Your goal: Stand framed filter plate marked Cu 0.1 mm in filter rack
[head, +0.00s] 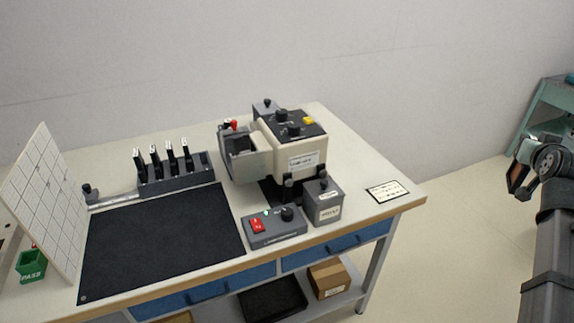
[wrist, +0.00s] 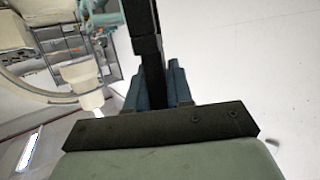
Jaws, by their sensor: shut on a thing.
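My gripper (head: 529,152) is at the far right of the head view, well away from the table, and is shut on a dark-framed plate (head: 517,178) with a copper-brown face. The plate hangs tilted, and no marking on it is readable. In the wrist view the plate shows as a black upright strip (wrist: 146,50) between blue-grey fingers (wrist: 160,88). A grey rack (head: 176,181) stands at the back left of the table, behind the black mat. Several upright black pieces with pale tips (head: 171,160) stand in it. I cannot tell which of its places are free.
A cream-and-black machine (head: 290,152) stands right of the rack. A control box with a red switch (head: 274,229) and a grey box (head: 323,203) are in front. The black mat (head: 160,245) is clear.

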